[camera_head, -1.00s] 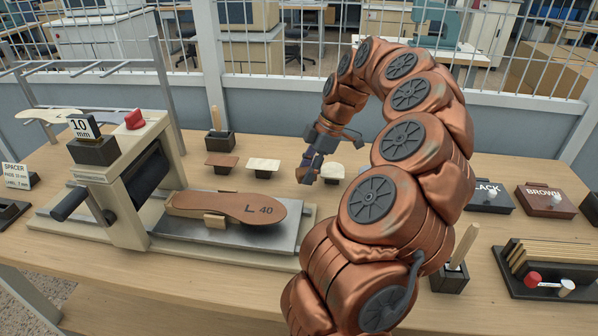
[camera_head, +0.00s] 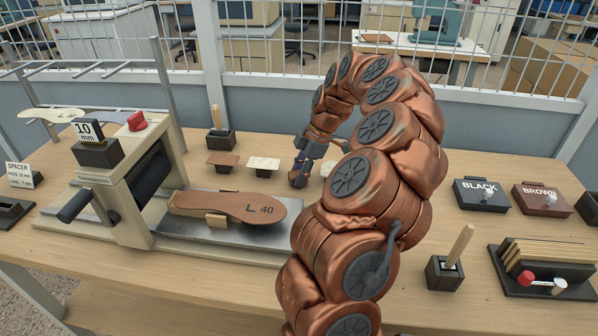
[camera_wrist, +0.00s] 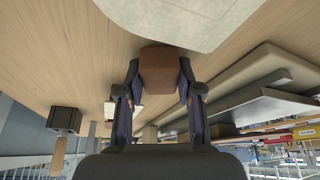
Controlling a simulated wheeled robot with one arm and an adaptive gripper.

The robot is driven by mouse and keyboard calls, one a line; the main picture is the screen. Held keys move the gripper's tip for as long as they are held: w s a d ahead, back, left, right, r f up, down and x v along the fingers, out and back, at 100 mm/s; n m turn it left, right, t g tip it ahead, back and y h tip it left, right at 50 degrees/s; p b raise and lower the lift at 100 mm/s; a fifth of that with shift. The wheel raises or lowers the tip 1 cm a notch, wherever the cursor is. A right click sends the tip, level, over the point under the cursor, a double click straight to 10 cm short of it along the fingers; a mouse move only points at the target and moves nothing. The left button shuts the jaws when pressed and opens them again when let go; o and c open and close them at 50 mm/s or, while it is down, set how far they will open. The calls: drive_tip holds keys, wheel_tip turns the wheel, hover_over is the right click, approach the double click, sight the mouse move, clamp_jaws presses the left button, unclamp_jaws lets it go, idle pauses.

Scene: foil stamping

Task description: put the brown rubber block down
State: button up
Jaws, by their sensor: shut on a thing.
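The brown rubber block (camera_wrist: 158,72) is between the fingers of my gripper (camera_wrist: 159,84) in the wrist view, with a finger against each side. In the head view my gripper (camera_head: 299,176) points down over the table, right of the cream pad and behind the insole's toe end. The block is small and dark there, so its gap to the table cannot be told. A pale rounded piece (camera_wrist: 185,18) lies just beyond the block in the wrist view.
A stamping press (camera_head: 128,185) with a brown L 40 insole (camera_head: 228,207) stands at left. A brown pad (camera_head: 222,160) and a cream pad (camera_head: 263,165) lie left of my gripper. Another pale pad (camera_head: 328,168) is partly hidden at right. BLACK (camera_head: 480,194) and BROWN (camera_head: 541,199) boxes stand far right.

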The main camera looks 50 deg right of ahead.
drive_tip(key=shift+f+b, duration=0.45)
drive_tip(key=shift+b, duration=0.05)
drive_tip(key=o, duration=1.1)
drive_tip(key=shift+f, duration=0.1)
drive_tip(key=shift+r, duration=0.2)
drive_tip(key=shift+d+r+p, duration=0.1)
drive_tip(key=shift+r+p, duration=0.35)
drive_tip(key=shift+p, duration=0.05)
drive_tip(key=b+v, duration=0.2)
drive_tip(key=v, duration=0.9)
drive_tip(key=shift+d+r, duration=0.15)
drive_tip(key=shift+r, duration=0.1)
drive_tip(key=shift+s, duration=0.15)
